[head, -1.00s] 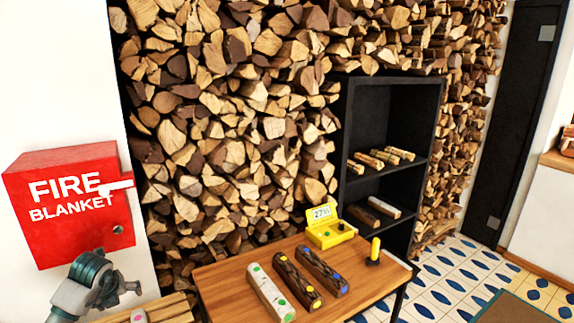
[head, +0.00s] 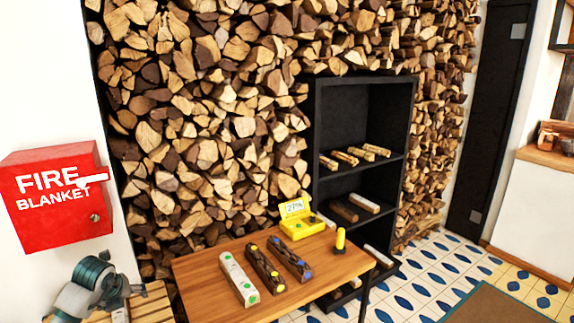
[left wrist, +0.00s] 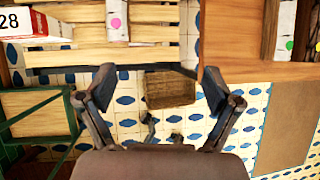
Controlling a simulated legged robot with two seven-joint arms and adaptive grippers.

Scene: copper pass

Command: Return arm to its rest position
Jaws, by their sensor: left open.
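My left gripper (head: 112,288) is at the lower left of the head view, in front of the slatted wooden surface and below the red fire blanket box. My right gripper is in neither view.
A wooden table (head: 215,285) bears a white log (head: 238,278), two dark logs, a yellow device (head: 300,220) and a small yellow-topped object (head: 340,241). A black shelf (head: 318,150) stands behind. The fire blanket box (head: 55,200) hangs left.

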